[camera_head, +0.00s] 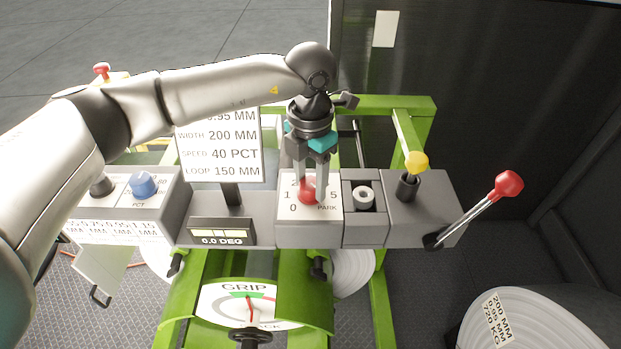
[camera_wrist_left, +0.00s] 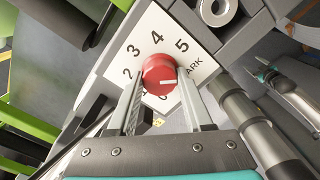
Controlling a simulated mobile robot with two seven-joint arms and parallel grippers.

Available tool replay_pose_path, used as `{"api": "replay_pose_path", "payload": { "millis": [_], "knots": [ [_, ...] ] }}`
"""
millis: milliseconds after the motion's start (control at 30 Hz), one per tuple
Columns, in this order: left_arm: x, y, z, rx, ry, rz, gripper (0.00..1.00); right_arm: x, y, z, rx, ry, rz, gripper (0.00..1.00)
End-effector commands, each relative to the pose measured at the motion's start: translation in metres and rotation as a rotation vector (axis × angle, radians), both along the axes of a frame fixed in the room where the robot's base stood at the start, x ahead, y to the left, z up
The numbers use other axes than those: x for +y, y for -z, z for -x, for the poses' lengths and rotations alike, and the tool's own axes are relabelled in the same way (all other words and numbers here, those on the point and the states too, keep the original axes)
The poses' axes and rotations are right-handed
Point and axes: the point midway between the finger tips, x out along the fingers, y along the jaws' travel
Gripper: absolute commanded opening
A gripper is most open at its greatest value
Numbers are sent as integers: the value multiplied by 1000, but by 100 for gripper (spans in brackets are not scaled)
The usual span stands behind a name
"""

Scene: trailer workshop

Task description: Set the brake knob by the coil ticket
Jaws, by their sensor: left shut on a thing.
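The red brake knob (camera_head: 307,192) sits on a white dial plate (camera_head: 331,188) with numbers and PARK. My left gripper (camera_head: 312,182) reaches down from above and is shut on the knob, one finger on each side. In the left wrist view the red knob (camera_wrist_left: 158,70) is between the fingertips; its short white mark points right, roughly to the PARK side. The numbers 2, 3, 4 and 5 are readable there; a finger partly hides others. The coil ticket (camera_head: 497,320) on the coil at lower right reads 200 MM, 0.95 MM, 720 KG. My right gripper is not in view.
A sign (camera_head: 222,155) behind my arm lists width 200 MM, speed 40 PCT, loop 150 MM. A blue knob (camera_head: 143,184) is left; a yellow-topped lever (camera_head: 416,163) and red-tipped lever (camera_head: 508,185) are right. A GRIP gauge (camera_head: 235,305) is below.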

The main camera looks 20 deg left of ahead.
Motion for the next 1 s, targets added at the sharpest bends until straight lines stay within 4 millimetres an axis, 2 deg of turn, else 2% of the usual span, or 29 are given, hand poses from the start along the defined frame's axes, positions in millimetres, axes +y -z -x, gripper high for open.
{"api": "replay_pose_path", "payload": {
  "millis": [33, 167, 567, 1000],
  "knots": [
    [0, 0, 0, -1, 0, 0, 13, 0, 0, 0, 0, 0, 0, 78],
    [0, 0, 0, -1, 0, 0, 0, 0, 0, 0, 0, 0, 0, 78],
    [0, 0, -1, -2, -64, 1, 0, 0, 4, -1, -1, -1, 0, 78],
    [0, 1, -1, -3, -413, 1, 0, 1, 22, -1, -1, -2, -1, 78]
  ]
}}
